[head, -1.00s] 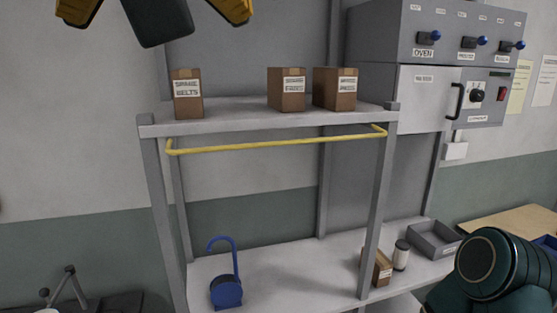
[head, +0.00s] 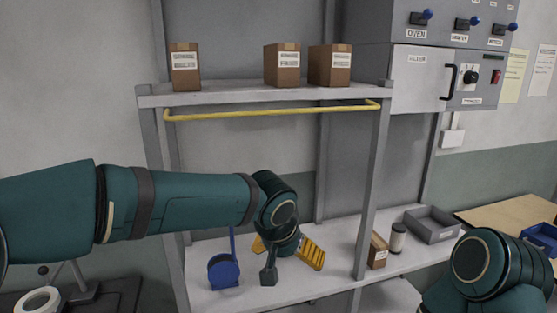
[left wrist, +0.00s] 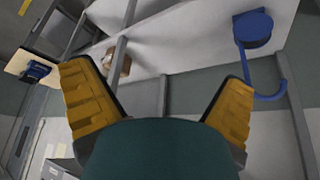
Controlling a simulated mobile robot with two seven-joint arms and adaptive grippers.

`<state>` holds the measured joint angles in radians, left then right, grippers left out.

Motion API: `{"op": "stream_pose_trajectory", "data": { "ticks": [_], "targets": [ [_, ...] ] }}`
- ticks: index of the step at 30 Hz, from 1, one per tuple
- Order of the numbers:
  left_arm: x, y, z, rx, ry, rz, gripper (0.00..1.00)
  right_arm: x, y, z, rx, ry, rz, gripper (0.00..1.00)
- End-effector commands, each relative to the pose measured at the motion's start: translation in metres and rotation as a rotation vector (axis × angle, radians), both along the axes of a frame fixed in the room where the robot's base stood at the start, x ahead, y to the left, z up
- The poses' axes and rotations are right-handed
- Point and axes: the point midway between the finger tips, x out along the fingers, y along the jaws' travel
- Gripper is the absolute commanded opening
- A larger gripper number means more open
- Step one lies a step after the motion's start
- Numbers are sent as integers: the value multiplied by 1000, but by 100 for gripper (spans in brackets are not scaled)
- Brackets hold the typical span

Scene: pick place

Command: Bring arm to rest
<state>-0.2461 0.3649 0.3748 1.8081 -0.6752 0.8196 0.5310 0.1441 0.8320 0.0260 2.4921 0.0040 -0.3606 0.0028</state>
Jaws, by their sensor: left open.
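My left arm (head: 175,200) comes in from the left across the front of the rack, teal with dark bands. My left gripper (head: 285,250) is low, in front of the rack's lower shelf, with its yellow fingers spread and nothing between them. In the left wrist view the two yellow fingers (left wrist: 158,80) stand wide apart. Part of my right arm (head: 482,265) shows at the lower right; its gripper is out of view.
A blue hooked object (head: 223,272) stands just left of my left gripper. The grey rack (head: 265,95) carries several brown boxes (head: 185,68) and a yellow rail (head: 270,111). A small box (head: 377,252), a canister (head: 397,238) and a grey tray (head: 433,226) stand to the right.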

Motion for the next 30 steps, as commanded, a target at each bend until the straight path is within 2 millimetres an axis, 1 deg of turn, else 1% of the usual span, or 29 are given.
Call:
{"op": "stream_pose_trajectory", "data": {
  "ticks": [1,2,3,5,6,8,9,11,12,14,15,18,21,24,27,30],
  "targets": [
    [-2,2,-43,-25,55,-9,99,0,0,-8,-1,1,0,47],
    [-3,3,-64,-44,82,-14,99,0,0,-10,-1,1,0,47],
    [-6,4,-92,-71,116,-17,99,-1,0,-14,-2,2,0,47],
    [-13,8,-133,-116,166,-12,99,-1,0,-19,-2,3,1,47],
    [-19,11,-160,-146,197,-3,99,-1,1,-23,-3,3,1,47],
    [-28,17,-200,-191,241,19,99,-2,1,-28,-2,5,0,47],
    [-37,22,-227,-220,267,40,99,-2,1,-32,-3,6,0,47],
    [-50,31,-265,-261,302,80,99,-2,1,-38,-4,6,1,47],
    [-61,38,-290,-284,322,113,99,-2,1,-42,-4,7,1,47],
    [-78,50,-326,-314,347,170,99,-3,1,-48,-5,8,2,47],
    [-90,59,-348,-327,361,210,99,-3,2,-52,-5,8,2,47],
    [-121,81,-393,-339,380,311,99,-3,2,-60,-6,9,2,47],
    [-147,100,-423,-330,388,394,99,-3,2,-66,-7,9,2,47],
    [-164,114,-439,-313,388,446,99,-3,2,-69,-8,10,2,47],
    [-173,121,-446,-302,386,472,99,-4,2,-70,-8,10,2,47],
    [-174,123,-447,-299,384,479,99,-3,2,-70,-8,10,2,47]
  ]
}}
